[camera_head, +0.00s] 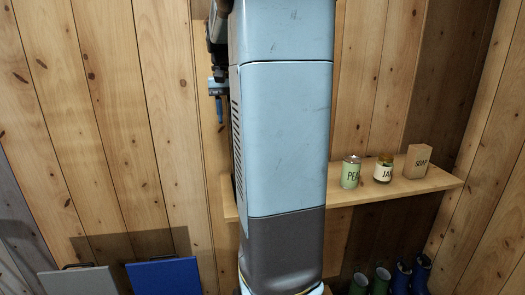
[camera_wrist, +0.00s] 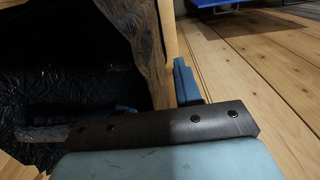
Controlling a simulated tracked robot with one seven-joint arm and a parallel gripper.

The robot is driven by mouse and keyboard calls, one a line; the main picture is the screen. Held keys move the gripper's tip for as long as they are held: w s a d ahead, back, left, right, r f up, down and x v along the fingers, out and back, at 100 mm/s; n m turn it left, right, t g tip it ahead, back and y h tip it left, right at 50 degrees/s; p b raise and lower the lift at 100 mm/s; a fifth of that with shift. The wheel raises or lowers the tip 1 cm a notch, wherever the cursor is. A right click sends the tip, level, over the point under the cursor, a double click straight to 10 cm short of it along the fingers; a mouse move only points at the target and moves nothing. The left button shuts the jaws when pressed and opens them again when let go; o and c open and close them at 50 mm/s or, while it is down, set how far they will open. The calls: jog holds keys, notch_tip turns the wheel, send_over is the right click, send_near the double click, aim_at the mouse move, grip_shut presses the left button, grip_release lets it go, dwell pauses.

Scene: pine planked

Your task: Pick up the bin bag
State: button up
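A black, shiny, crinkled sheet, which looks like the bin bag (camera_wrist: 60,85), fills the left of the wrist view. A wooden upright stands along its right side. Whether either finger touches the bag or the wood cannot be told. In the head view my gripper (camera_head: 219,108) shows only partly beside my arm, and the bag does not show.
The wooden upright (camera_wrist: 150,45) is close ahead of my gripper. In the head view a wall shelf (camera_head: 400,188) holds a green can (camera_head: 350,172), a jar (camera_head: 383,170) and a box (camera_head: 417,161). Boots (camera_head: 401,278) stand below.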

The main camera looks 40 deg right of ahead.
jog(key=shift+f, duration=0.35)
grip_shut()
dwell(0.4)
